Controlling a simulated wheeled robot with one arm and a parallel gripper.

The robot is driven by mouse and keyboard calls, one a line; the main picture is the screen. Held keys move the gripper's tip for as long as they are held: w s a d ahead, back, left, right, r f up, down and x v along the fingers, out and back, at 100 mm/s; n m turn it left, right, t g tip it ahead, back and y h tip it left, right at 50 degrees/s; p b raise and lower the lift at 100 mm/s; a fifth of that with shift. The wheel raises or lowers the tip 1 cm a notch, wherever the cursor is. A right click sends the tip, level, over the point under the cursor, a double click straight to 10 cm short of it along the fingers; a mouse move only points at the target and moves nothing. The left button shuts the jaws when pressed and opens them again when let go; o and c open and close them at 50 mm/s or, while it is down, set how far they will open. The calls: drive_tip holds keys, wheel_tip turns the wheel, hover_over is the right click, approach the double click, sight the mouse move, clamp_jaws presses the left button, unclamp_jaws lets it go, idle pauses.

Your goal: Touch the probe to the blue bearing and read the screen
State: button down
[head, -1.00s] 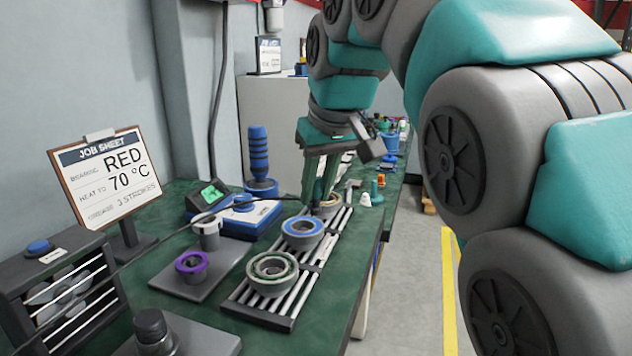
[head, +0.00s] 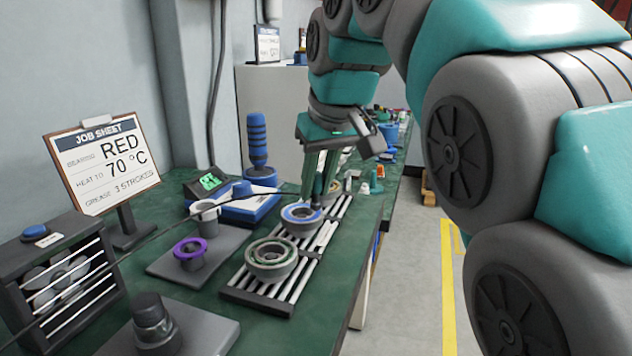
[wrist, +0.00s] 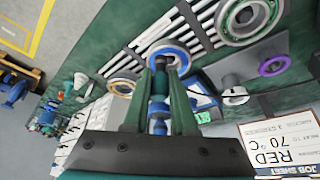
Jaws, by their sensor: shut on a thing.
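My gripper (head: 318,190) is shut on a dark and blue probe (wrist: 159,100), which points down between the fingers. The blue bearing (head: 302,213) lies on the slatted rack beside the fingertips. In the wrist view the probe's far end overlaps the blue bearing (wrist: 172,50). I cannot tell whether they touch. The small screen (head: 209,182) behind the rack shows lit green digits, too small to read surely. A thin dark cable (head: 165,230) runs from the left toward my gripper.
A green-ringed bearing (head: 270,258) and a tan one (head: 333,188) flank the blue bearing on the rack (head: 262,297). A purple ring (head: 190,248) sits on a grey plate (head: 225,250). The job sheet (head: 103,165) stands left, and a blue-handled tool (head: 257,145) stands behind.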

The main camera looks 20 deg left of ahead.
drive_tip(key=shift+f+b, duration=0.45)
drive_tip(key=shift+f, duration=0.3)
idle(0.5)
idle(3.1)
drive_tip(key=c, duration=0.6)
unclamp_jaws()
drive_tip(key=shift+c, duration=0.2)
drive_tip(key=shift+r+p, duration=2.2)
drive_tip(key=shift+r, duration=1.35)
